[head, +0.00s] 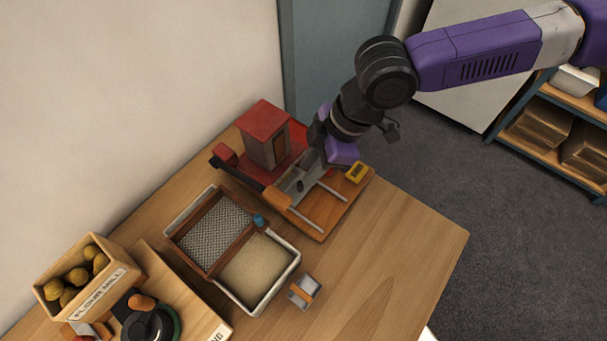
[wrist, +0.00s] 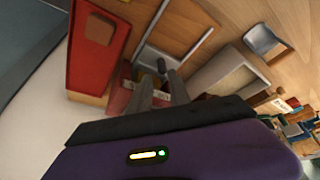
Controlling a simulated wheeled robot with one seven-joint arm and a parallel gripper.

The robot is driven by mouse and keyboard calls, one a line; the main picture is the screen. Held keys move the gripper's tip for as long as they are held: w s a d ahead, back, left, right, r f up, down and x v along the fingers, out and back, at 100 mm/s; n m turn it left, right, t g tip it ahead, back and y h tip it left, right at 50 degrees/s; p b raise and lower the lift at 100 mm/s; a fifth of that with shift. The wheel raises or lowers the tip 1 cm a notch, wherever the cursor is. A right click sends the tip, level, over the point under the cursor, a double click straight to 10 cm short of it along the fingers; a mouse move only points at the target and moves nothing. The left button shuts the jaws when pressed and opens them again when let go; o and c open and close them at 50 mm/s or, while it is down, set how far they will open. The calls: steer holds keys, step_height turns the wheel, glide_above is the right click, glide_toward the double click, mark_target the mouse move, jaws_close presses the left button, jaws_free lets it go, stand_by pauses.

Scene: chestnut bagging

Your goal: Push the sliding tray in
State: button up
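The sliding tray (head: 292,190) looks like a small grey tray with a dark knob, lying by two pale rails on a wooden base in front of a red-roofed little house. My gripper (head: 308,174) reaches down over the tray and hides part of it. In the wrist view, two grey fingers (wrist: 162,84) point at a dark knob (wrist: 162,65). A gap shows between the fingers, but I cannot tell whether they grip the knob or only stand beside it. The wooden base (head: 337,209) and its rails extend toward the front right, with no object lying between the rails.
The red-roofed house (head: 262,128) stands behind the tray. A yellow block (head: 356,171) sits on the base's right edge. The table's right side is clear.

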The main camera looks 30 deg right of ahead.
steer(key=shift+v, duration=1.35)
